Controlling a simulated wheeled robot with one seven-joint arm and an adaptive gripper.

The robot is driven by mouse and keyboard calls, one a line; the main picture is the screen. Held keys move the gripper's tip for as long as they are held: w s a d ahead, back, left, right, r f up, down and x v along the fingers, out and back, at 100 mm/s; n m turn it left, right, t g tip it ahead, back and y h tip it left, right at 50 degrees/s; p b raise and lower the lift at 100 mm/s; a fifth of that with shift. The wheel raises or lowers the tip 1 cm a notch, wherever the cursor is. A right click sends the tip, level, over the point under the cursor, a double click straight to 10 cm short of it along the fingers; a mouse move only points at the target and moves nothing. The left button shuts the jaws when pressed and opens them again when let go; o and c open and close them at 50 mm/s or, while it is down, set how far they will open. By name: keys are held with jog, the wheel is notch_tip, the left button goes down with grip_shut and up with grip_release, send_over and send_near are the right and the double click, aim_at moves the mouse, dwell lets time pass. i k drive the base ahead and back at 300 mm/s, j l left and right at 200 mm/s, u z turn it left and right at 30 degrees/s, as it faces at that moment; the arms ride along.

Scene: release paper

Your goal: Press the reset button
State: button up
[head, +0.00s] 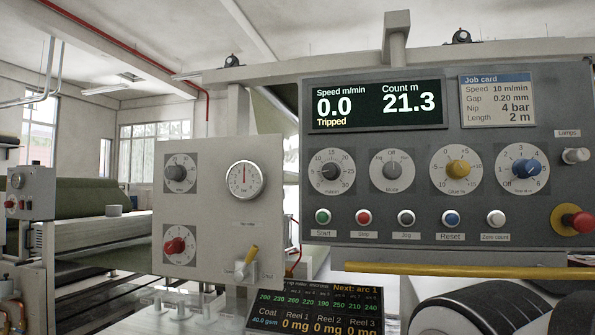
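The reset button (451,218) is a round blue push button in a pale ring. It sits in the lower row of the dark grey control panel (550,120), above a label reading Reset (451,237). The display (375,104) on the panel reads Speed 0.0, Count 21.3 and Tripped. Nothing covers the reset button. I cannot make out my gripper in the head view.
Green Start (322,217) and red Stop (363,217) buttons share the row. A red mushroom button (577,222) is at far right. A yellow bar (460,270) runs below the panel. Dark rounded shapes (480,308) fill the lower right. A grey dial panel (215,205) stands left.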

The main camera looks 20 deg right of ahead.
aim_at(451, 218)
jog(key=z, duration=0.95)
